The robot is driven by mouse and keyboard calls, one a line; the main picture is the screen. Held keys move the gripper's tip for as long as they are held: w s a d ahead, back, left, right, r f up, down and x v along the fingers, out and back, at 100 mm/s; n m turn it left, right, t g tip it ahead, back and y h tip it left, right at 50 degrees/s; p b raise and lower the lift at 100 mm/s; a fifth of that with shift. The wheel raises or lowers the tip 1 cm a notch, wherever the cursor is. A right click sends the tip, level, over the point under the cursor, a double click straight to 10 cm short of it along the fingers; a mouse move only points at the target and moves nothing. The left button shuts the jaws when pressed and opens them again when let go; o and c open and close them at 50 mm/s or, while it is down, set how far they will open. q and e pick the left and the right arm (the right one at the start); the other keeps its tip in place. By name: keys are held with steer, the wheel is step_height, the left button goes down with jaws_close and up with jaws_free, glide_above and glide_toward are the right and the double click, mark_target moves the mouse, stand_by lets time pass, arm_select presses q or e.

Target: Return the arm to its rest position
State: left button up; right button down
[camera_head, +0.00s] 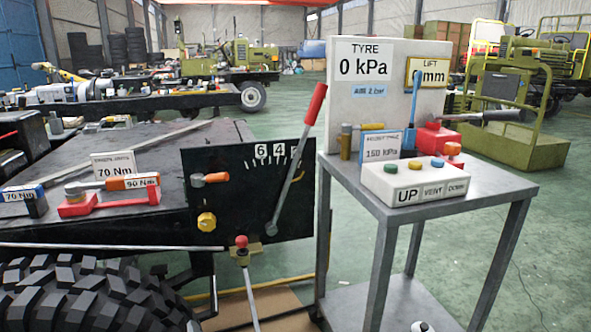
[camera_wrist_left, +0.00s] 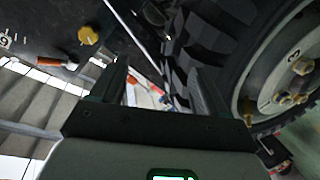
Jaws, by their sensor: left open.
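My left gripper (camera_wrist_left: 160,80) shows in the left wrist view, its two dark fingers apart with nothing held between them. Past the fingers are the dark treaded tyre (camera_wrist_left: 225,25) and the wheel rim with brass-coloured nuts (camera_wrist_left: 300,67). A yellow knob (camera_wrist_left: 88,35) and an orange-tipped handle (camera_wrist_left: 57,62) lie to the left of the fingers. Neither gripper shows in the head view, and my right gripper is in no view. My arm links are not clearly visible in the head view.
In the head view, a grey metal stand (camera_head: 450,205) carries the tyre gauge box (camera_head: 385,105) and button box (camera_head: 425,180). A black panel (camera_head: 240,165) has a red-handled lever (camera_head: 297,160). A big tyre (camera_head: 85,295) is at bottom left.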

arm_select(q)
steer(key=s+f+m+g+h, duration=0.2)
steer(key=s+f+g, duration=0.1)
steer(key=f, duration=0.7)
steer(key=s+f+m+g+h, duration=0.2)
steer(key=f+g, duration=0.1)
steer(key=f, duration=0.7)
steer(key=s+d+f+m+g+h, duration=0.3)
steer(key=s+d+f+g, duration=0.15)
steer(key=s, duration=0.35)
steer(key=s+d+f+m+g+h, duration=0.3)
steer(key=s+d+f, duration=0.15)
steer(key=s, duration=0.25)
step_height(320, 180, up, 35)
steer(key=s+d+p, duration=0.1)
steer(key=s+p, duration=0.1)
steer(key=p, duration=3.3)
steer(key=shift+f+h, duration=0.2)
steer(key=shift+h, duration=0.1)
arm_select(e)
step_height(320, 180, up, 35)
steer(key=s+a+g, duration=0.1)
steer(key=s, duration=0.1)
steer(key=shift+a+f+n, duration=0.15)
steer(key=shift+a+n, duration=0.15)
arm_select(q)
steer(key=shift+d+g, duration=0.1)
steer(key=shift+g, duration=0.15)
